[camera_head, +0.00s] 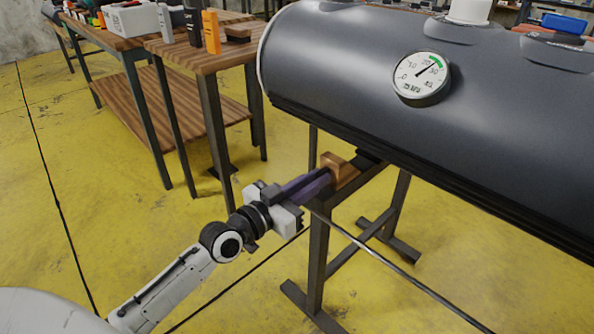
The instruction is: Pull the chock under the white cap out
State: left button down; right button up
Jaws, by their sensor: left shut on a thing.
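The fingers hide part of the chock. A white cap (468,10) stands on top of the tube at the upper right, cut by the picture's edge. My right gripper is not in view.
A round pressure gauge (421,77) is on the tube's side. A blue-topped valve (562,24) is at the far right. Wooden tables (205,60) with bottles and tools stand at the back left. The yellow floor (100,200) at left is clear.

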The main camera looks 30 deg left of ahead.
pick_arm(q)
jog(key=shift+s+f, duration=0.1)
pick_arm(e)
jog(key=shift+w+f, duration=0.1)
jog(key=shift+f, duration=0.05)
pick_arm(q)
jog(key=c, duration=1.9)
grip_release()
jog(key=shift+s+a, duration=0.1)
jog(key=shift+o, duration=0.7)
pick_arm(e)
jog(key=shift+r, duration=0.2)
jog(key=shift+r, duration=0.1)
